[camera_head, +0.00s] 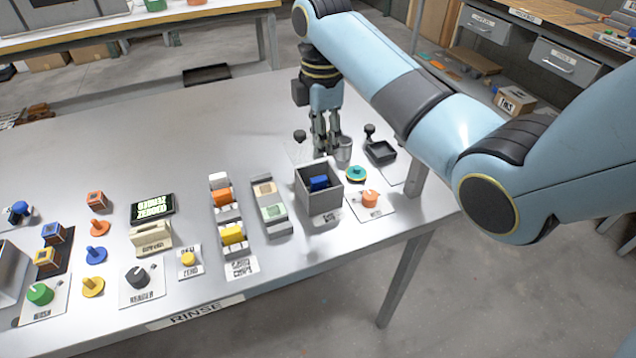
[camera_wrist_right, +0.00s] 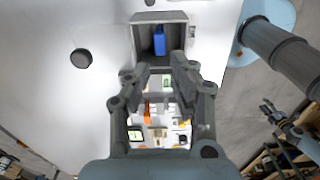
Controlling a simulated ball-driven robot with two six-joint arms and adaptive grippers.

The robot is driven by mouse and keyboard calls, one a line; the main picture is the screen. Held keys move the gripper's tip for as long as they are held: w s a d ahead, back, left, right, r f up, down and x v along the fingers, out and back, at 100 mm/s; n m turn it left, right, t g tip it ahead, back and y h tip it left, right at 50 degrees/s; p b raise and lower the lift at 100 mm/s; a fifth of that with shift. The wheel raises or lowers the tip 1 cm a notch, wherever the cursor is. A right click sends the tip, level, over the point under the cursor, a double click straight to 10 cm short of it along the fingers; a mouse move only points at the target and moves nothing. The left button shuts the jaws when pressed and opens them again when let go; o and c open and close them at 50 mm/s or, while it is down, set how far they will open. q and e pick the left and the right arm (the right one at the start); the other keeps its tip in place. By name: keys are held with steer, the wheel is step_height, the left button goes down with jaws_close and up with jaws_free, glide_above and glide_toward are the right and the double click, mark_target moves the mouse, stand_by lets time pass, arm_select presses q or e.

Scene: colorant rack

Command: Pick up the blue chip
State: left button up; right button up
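The blue chip (camera_head: 318,183) lies inside a grey open-topped box (camera_head: 336,196) near the right part of the table. In the right wrist view the blue chip (camera_wrist_right: 159,42) shows inside the box (camera_wrist_right: 140,38), ahead of the fingers. My right gripper (camera_head: 326,152) points down just behind the box, beyond its far wall. In the right wrist view my right gripper (camera_wrist_right: 161,64) has its fingers apart with nothing held between them.
A metal cup (camera_head: 343,149) and a small black tray (camera_head: 381,151) stand right of my gripper. A chip rack (camera_head: 226,212) is to the left. The table behind is mostly clear.

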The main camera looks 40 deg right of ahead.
mark_target(319, 179)
steer(key=f, duration=1)
steer(key=shift+w+a+f, duration=0.1)
steer(key=shift+a, duration=0.1)
jaws_close()
